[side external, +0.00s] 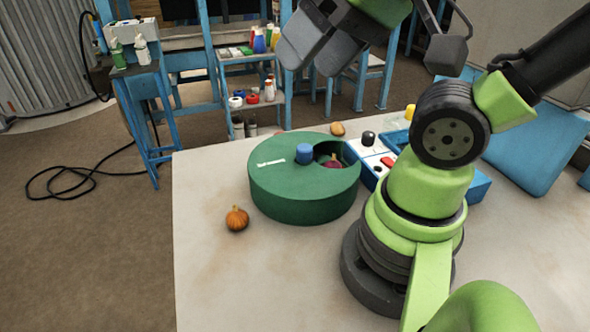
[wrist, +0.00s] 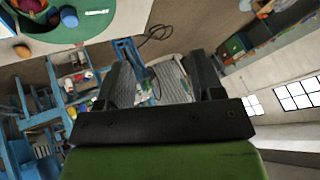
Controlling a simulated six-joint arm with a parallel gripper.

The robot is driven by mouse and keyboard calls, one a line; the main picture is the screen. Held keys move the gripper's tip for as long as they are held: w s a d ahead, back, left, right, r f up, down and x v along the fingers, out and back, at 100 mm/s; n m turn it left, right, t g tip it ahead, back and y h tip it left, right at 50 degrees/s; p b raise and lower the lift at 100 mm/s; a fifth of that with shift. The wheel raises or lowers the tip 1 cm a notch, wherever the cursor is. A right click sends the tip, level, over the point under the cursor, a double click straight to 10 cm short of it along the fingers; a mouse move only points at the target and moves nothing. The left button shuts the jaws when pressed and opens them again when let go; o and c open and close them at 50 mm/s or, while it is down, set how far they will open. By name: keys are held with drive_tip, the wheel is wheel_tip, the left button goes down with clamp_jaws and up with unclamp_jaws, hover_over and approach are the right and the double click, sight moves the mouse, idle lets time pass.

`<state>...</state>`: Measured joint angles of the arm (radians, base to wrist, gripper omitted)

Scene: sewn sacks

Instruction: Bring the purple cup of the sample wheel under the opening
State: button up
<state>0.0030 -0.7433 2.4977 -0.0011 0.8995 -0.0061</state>
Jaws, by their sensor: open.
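The sample wheel is a round green drum (side external: 300,195) on the pale table, with a blue knob (side external: 304,153) on its top. A cut-out opening in the lid, right of the knob, shows a dark purple-red item (side external: 332,162) inside; I cannot tell whether a purple cup is there. The drum also shows at the top left of the wrist view (wrist: 85,28), where the opening is partly cut off and shows purple and red colours. My gripper (wrist: 158,78) is open and empty, raised well above the drum and apart from it.
A small orange pumpkin-like item (side external: 237,218) lies left of the drum, and a brown one (side external: 338,129) behind it. A blue-and-white box with a black knob (side external: 368,138) stands right of the drum.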

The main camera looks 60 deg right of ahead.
drive_tip(key=w+d+f+n+g+h, duration=0.2)
drive_tip(key=w+d+f+g, duration=0.25)
drive_tip(key=w+d, duration=0.25)
drive_tip(key=n+g, duration=0.3)
hover_over(304, 147)
drive_tip(key=shift+t, duration=0.25)
wheel_tip(304, 147, down, 9)
drive_tip(key=shift+w, duration=0.1)
drive_tip(key=shift+d+f, duration=0.1)
drive_tip(key=shift+f, duration=0.55)
wheel_tip(304, 147, down, 9)
drive_tip(key=shift+r, duration=0.1)
clamp_jaws()
